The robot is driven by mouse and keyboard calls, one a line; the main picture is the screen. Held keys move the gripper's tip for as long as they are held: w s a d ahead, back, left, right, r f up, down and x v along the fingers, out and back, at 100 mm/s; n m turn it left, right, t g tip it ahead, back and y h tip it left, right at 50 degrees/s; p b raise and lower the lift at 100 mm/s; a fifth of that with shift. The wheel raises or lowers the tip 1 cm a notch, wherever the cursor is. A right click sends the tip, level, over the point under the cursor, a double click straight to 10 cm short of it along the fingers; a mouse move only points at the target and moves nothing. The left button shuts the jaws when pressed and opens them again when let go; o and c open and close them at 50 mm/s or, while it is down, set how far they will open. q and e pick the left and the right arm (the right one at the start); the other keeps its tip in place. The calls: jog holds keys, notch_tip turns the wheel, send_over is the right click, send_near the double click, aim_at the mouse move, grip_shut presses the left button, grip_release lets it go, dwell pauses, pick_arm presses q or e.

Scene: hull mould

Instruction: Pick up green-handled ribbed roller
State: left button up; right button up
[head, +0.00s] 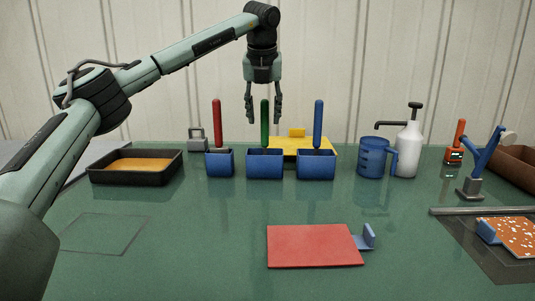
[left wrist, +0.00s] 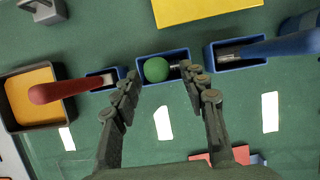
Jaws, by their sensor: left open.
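The green-handled roller (head: 265,124) stands upright in the middle blue holder (head: 265,164); its lower part is hidden inside. In the left wrist view the round end of the green handle (left wrist: 157,69) shows over the holder, near the space ahead of the fingers. My left gripper (head: 264,120) is open and points down, in line with the green handle in the head view. In the left wrist view its fingers (left wrist: 160,97) are apart with nothing between the tips. I cannot tell the exact height gap. My right gripper is not in view.
A red-handled tool (head: 217,125) and a blue-handled tool (head: 318,124) stand in blue holders either side. A black tray (head: 136,179), blue jug (head: 373,158) and white pump bottle (head: 407,150) stand farther out. A red board (head: 312,246) lies in front. The green table between is clear.

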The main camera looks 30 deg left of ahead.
aim_at(265, 122)
pick_arm(q)
jog(key=x, duration=0.5)
jog(key=shift+s+d+f+p, duration=0.1)
jog(key=shift+f+p, duration=0.15)
jog(key=shift+p, duration=0.1)
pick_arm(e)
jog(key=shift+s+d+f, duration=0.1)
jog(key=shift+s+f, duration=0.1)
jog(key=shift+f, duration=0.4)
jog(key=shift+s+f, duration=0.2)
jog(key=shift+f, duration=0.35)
pick_arm(q)
jog(key=shift+c, duration=0.2)
grip_shut()
